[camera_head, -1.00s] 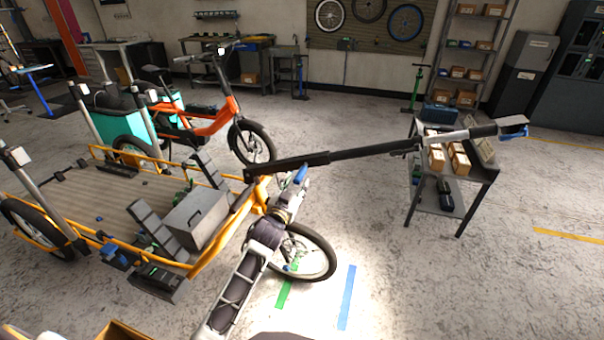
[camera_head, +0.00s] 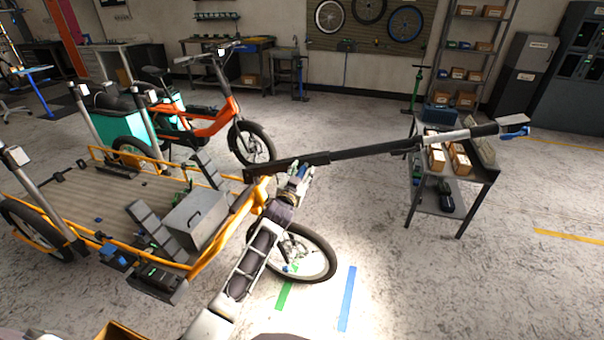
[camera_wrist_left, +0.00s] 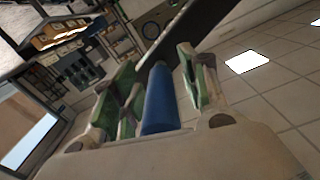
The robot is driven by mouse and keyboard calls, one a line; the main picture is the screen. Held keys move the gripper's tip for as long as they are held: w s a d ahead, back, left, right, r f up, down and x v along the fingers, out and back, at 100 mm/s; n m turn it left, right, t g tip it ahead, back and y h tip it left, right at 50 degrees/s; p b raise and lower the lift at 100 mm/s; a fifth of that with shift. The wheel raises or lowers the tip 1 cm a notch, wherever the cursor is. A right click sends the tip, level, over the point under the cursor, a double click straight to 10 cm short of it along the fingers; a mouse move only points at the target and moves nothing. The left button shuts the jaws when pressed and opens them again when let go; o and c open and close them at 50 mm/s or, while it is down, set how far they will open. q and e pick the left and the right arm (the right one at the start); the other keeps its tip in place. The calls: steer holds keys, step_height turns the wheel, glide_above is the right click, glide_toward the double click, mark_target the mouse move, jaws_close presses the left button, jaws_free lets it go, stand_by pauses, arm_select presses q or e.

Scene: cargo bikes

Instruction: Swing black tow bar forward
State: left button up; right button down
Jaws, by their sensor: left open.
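The black tow bar (camera_head: 370,151) reaches from the front of the yellow cargo bike out to the right, ending over a small shelf table. My left gripper (camera_head: 300,174) is just below the bar near its bike end, pointing up at it. In the left wrist view my gripper (camera_wrist_left: 160,95) is open, with green-and-grey fingers apart on both sides of a blue rounded piece (camera_wrist_left: 160,105). I cannot tell whether the fingers touch it. The dark bar (camera_wrist_left: 195,32) crosses beyond the fingertips. My right gripper is not in view.
The cargo bike's yellow frame (camera_head: 215,255) and front wheel (camera_head: 305,255) are close to my left arm. A grey shelf table (camera_head: 460,182) with boxes stands under the bar's far end. An orange bike (camera_head: 207,125) stands behind. Open floor lies at lower right.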

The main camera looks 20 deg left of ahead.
arm_select(q)
steer(key=shift+w, duration=0.15)
jaws_close()
stand_by(0.4)
